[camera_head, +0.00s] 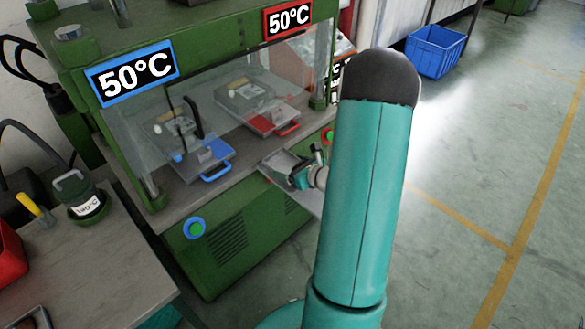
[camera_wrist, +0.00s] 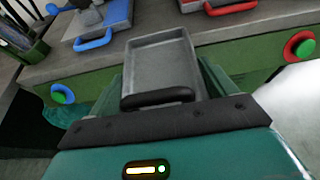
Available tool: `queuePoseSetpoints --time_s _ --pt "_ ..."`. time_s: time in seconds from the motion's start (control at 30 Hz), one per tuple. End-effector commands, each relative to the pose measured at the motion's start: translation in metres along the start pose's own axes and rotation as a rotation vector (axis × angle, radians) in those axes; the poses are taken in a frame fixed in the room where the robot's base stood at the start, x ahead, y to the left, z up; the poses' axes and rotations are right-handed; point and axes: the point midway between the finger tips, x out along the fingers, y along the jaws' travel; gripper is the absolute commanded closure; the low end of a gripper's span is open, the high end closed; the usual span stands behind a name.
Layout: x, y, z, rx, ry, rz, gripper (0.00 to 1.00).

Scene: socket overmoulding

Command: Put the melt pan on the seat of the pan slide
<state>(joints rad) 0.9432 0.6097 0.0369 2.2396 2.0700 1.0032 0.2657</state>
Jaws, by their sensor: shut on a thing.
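The melt pan (camera_wrist: 160,60) is a shallow grey rectangular tray with a black handle (camera_wrist: 158,97) in the wrist view. My gripper (camera_wrist: 163,92) is shut on the handle, and the pan extends forward from it, looking empty. In the head view my gripper (camera_head: 301,177) is partly hidden behind my arm, with the grey pan (camera_head: 279,162) at the front edge of the green press. I cannot tell whether the pan touches the press bench. I cannot pick out the pan slide or its seat for sure.
A blue-handled mould (camera_head: 205,160) and a red-handled mould (camera_head: 270,118) sit in the press behind a clear guard. Round buttons (camera_head: 195,228) are on its front. A side table (camera_head: 95,262) holds a green pot (camera_head: 82,200). A blue crate (camera_head: 435,50) stands on open floor.

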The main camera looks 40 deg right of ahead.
Motion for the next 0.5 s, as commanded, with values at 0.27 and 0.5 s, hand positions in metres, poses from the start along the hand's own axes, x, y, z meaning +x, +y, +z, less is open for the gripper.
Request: queuePoseSetpoints --time_s 0.27,0.5 --pt "0.004 0.002 -0.016 0.002 -0.002 -0.004 0.44" --pt "0.005 0.002 -0.019 0.002 -0.001 -0.003 0.44"
